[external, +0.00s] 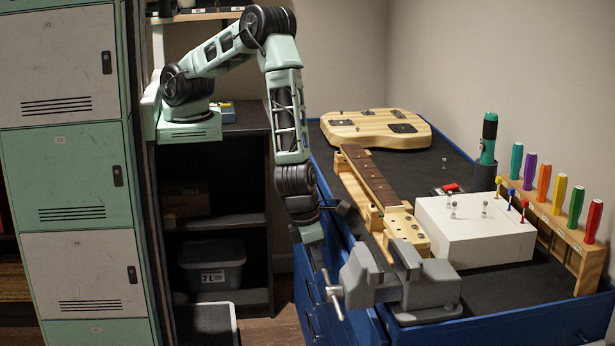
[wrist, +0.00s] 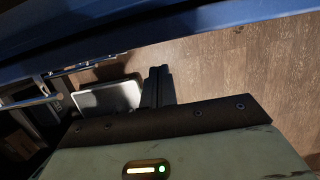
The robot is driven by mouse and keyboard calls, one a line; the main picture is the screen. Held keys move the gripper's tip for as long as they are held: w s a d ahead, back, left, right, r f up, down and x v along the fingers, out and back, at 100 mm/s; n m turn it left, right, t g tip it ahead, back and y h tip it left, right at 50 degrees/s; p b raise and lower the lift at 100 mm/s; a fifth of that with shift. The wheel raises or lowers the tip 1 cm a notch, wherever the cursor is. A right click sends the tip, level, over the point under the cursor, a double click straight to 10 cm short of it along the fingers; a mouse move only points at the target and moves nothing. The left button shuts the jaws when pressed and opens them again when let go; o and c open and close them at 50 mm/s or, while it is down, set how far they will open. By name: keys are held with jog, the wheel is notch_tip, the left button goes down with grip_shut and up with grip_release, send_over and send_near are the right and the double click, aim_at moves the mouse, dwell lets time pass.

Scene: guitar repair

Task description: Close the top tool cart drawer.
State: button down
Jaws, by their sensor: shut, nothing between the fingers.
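The blue tool cart (external: 480,326) fills the right of the external view. Its drawer side faces left, toward my arm, and the vise and my arm partly cover it. The top drawer is partly hidden, and I cannot tell how far it stands out. My gripper (external: 318,262) points down beside the cart's drawer side, left of the vise. In the wrist view my gripper's fingers (wrist: 159,72) are together, with nothing between them. A blue edge of the cart (wrist: 200,28) crosses the top of that view, beyond the fingertips. I cannot tell whether they touch it.
A grey vise (external: 430,285) with a handle overhangs the cart's near left corner. A guitar neck (external: 370,178), guitar body (external: 375,128), white box (external: 470,238) and screwdriver rack (external: 560,232) occupy the top. Lockers (external: 70,165) and a dark shelf (external: 225,150) stand left. Wooden floor (wrist: 230,75) shows below.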

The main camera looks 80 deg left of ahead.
dwell(0.3)
jog(key=s+r+b, duration=0.2)
jog(key=s+r, duration=0.4)
jog(key=r, duration=0.3)
jog(key=shift+s+r, duration=0.25)
jog(key=shift+r, duration=0.1)
